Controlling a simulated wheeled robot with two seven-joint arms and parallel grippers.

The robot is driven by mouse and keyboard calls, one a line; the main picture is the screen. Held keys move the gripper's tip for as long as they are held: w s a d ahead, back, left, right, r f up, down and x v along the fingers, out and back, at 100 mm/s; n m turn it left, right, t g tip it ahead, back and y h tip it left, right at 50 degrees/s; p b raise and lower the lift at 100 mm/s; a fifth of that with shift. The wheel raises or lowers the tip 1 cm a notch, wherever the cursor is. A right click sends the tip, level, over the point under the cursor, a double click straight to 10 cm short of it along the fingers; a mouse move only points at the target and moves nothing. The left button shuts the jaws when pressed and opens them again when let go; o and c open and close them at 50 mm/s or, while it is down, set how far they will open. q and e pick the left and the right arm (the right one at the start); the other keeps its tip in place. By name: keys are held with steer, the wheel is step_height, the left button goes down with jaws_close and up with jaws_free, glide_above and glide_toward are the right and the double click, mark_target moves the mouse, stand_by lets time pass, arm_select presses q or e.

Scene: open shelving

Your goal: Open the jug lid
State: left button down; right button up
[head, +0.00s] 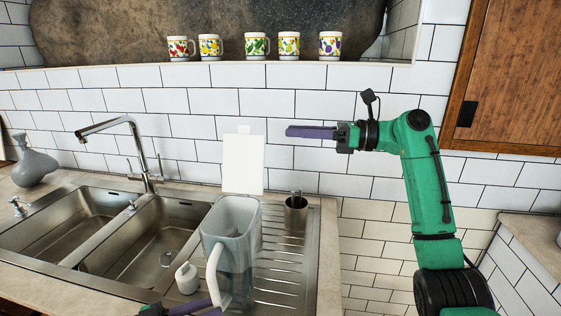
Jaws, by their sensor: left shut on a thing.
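A clear grey jug (240,250) with a white handle (213,272) stands upright on the ribbed drainboard. A flat white panel (243,165), which looks like its lid, stands upright at the jug's far rim, and the jug's top looks open. My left gripper (208,307) is at the bottom edge, shut on the lower part of the jug handle; its fingers are partly cut off by the frame. My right gripper (290,132) is in the air to the right of the panel, pointing left and apart from it. Its fingers overlap in this view, so their gap cannot be judged.
A steel cup (296,213) stands right of the jug, and a small white pot (187,279) left of it. A double sink (95,238) with a tall tap (140,150) is at left. Several mugs (256,45) line the ledge above. The drainboard's right side is clear.

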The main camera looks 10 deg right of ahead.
steer(key=shift+w, duration=0.1)
jaws_close()
steer(key=w+a+n+t+h, duration=0.3)
steer(key=w+a+n, duration=0.4)
steer(key=n, duration=0.5)
steer(key=shift+w+a+f+t+h, duration=0.25)
steer(key=shift+a+f+t+h, duration=0.2)
steer(key=shift+a, duration=0.3)
